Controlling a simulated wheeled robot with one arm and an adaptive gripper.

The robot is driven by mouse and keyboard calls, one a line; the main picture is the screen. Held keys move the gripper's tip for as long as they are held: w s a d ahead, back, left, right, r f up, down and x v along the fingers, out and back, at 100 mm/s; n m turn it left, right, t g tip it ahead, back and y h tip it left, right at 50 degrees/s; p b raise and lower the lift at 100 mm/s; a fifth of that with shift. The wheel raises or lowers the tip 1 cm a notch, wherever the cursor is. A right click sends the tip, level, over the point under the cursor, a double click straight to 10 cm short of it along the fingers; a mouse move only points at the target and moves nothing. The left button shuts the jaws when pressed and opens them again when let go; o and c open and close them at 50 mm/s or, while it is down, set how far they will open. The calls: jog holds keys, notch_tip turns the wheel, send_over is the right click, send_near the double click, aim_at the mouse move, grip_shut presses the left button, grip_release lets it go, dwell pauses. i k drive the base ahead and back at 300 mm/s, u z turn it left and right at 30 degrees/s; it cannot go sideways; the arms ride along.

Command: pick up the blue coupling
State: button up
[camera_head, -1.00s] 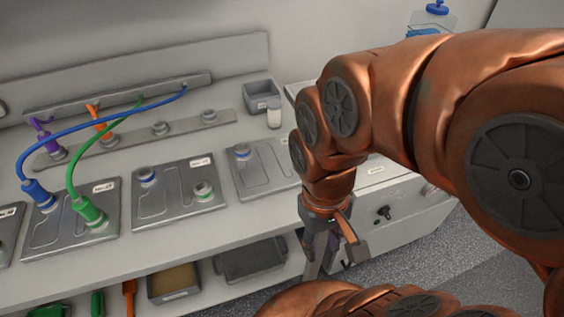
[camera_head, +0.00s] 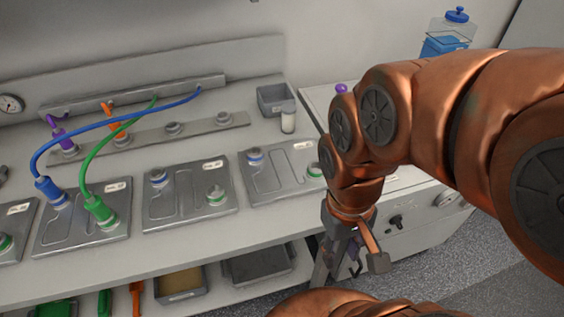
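The blue coupling (camera_head: 50,191) stands on the left port of a grey plate (camera_head: 75,246) at the left of the bench. A blue hose (camera_head: 120,128) arcs from it up to the rail at the back. My gripper (camera_head: 352,272) points down at the bench's front edge, far to the right of the coupling. Its fingers look spread apart, with nothing seen between them. My arm hides part of the bench's right side.
A green coupling (camera_head: 99,211) with a green hose stands close to the right of the blue one. A grey bin (camera_head: 275,98) and a small white container (camera_head: 288,122) stand further back. Trays (camera_head: 258,266) lie on the shelf below.

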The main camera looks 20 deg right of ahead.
aim_at(44, 183)
jog(key=k, duration=0.6)
jog(key=u, duration=0.65)
jog(key=i, duration=0.5)
jog(key=u, duration=1.2)
jog(key=i, duration=0.95)
jog(key=u, duration=0.6)
